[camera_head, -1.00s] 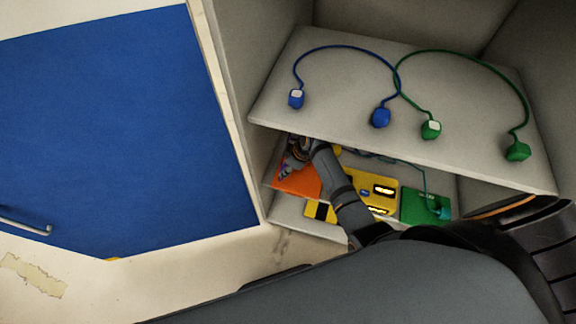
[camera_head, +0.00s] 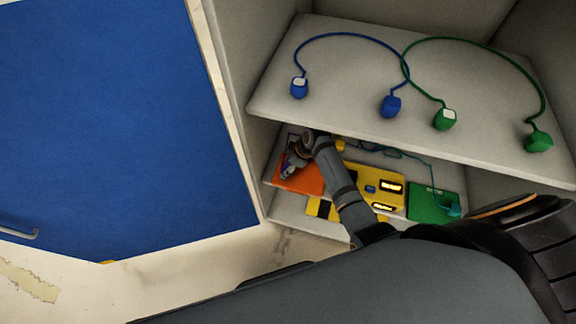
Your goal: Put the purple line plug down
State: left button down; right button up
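My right gripper (camera_head: 291,163) reaches into the shelf below the top board, over an orange panel (camera_head: 305,181) at its left end. A small purplish spot (camera_head: 289,171) shows at the fingertips and may be the purple line plug. It is too small and too covered by the gripper to tell whether the fingers are shut on it. My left gripper is not in view.
The top shelf (camera_head: 330,110) carries a blue cord (camera_head: 345,35) and a green cord (camera_head: 480,43) with plugs at their ends. Below stand a yellow device (camera_head: 365,176) and a green panel (camera_head: 425,204) with a teal plug (camera_head: 453,209). A blue door (camera_head: 110,120) fills the left.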

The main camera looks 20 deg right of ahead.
jog(key=shift+r, duration=0.15)
jog(key=p+v, duration=0.1)
jog(key=v, duration=0.4)
jog(key=shift+r+p, duration=0.1)
jog(key=shift+p, duration=0.2)
jog(key=s+d, duration=0.2)
jog(key=d, duration=0.1)
jog(key=s+d, duration=0.2)
jog(key=d, duration=0.1)
jog(key=s+d, duration=0.2)
jog(key=d, duration=0.2)
jog(key=shift+s, duration=0.35)
